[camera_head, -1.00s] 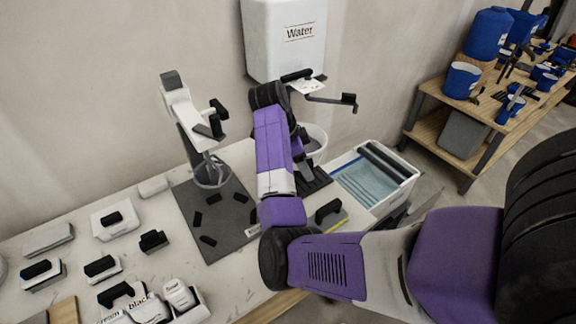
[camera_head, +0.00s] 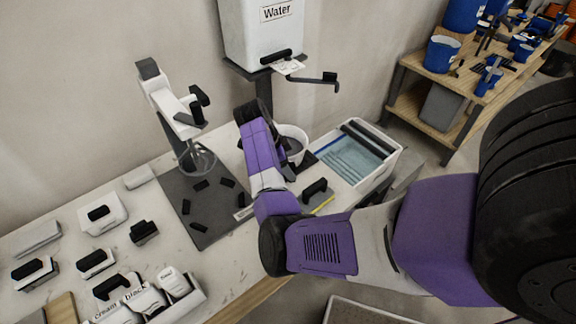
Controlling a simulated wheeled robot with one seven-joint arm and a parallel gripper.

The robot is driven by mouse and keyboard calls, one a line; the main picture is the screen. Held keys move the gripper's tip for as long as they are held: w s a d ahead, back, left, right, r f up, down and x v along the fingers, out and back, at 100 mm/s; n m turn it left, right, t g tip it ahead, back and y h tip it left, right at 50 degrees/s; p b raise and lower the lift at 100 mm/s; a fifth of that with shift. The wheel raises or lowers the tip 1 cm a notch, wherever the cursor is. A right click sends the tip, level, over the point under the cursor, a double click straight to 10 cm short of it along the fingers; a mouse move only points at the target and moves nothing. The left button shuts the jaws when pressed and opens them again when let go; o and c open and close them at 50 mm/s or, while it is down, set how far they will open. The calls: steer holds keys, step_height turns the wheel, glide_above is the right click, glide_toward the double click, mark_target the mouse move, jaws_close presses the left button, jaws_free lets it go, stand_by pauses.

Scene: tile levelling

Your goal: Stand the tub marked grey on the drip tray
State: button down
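A rack (camera_head: 190,303) at the lower left holds white tubs. One is marked black (camera_head: 142,300) and one is marked cream (camera_head: 108,316). A third tub (camera_head: 173,281) stands at the right of the row; its label is too small to read, so I cannot tell whether it is the grey one.
A white water tank (camera_head: 262,35) with a lever hangs above the bucket (camera_head: 296,140). A mixer stand (camera_head: 172,103) rises over a dark mat (camera_head: 203,232). A water-filled bin (camera_head: 382,172) stands right of the bucket. White blocks with black handles (camera_head: 102,215) occupy the left worktop.

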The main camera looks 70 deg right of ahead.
steer(key=shift+c, duration=1.8)
jaws_free()
steer(key=shift+a+f, duration=0.1)
steer(key=shift+f, duration=0.05)
steer(key=b+v, duration=0.2)
steer(key=v, duration=1)
